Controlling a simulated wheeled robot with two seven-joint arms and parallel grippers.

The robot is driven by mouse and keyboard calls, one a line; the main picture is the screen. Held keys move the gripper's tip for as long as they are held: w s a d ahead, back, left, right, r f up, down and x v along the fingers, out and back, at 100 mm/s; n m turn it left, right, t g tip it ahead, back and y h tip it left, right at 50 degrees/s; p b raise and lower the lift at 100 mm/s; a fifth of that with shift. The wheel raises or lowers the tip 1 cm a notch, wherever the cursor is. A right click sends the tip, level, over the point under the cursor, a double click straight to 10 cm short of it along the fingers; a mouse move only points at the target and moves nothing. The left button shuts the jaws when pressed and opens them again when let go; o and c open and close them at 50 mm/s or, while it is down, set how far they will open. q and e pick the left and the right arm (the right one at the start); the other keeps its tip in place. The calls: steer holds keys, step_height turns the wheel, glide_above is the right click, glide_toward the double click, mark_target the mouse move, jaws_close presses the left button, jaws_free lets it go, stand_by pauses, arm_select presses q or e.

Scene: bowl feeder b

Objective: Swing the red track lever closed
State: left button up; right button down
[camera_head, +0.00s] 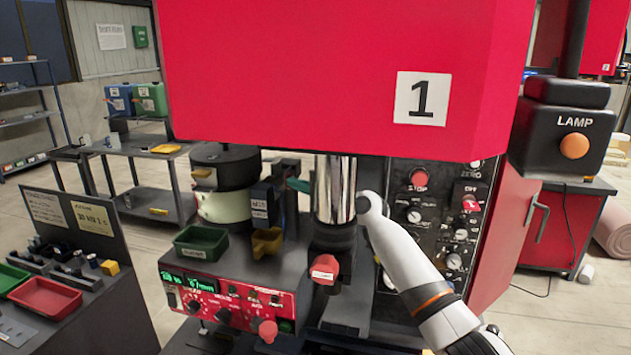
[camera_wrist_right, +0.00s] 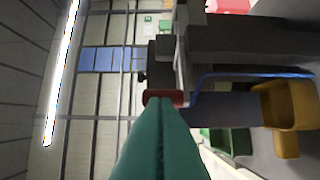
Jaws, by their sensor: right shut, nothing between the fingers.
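My right arm comes in from the right in the head view and passes behind the chrome column. The teal fingers of my right gripper (camera_head: 298,185) show just left of that column, beside the dark block near the bowl feeder (camera_head: 223,180). In the wrist view the teal fingers (camera_wrist_right: 160,112) are shut together and empty. A small red piece (camera_wrist_right: 165,97), which looks like the end of the red track lever, lies right at the fingertips; I cannot tell whether they touch. I cannot make out the lever in the head view. My left gripper is not in view.
A yellow bin (camera_head: 267,242) and a green bin (camera_head: 200,243) stand in front of the feeder. The chrome column (camera_head: 335,190) stands close to my right arm. A large red housing (camera_head: 330,75) hangs above. A control panel (camera_head: 225,300) fronts the machine.

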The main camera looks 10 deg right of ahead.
steer(key=shift+a, duration=0.75)
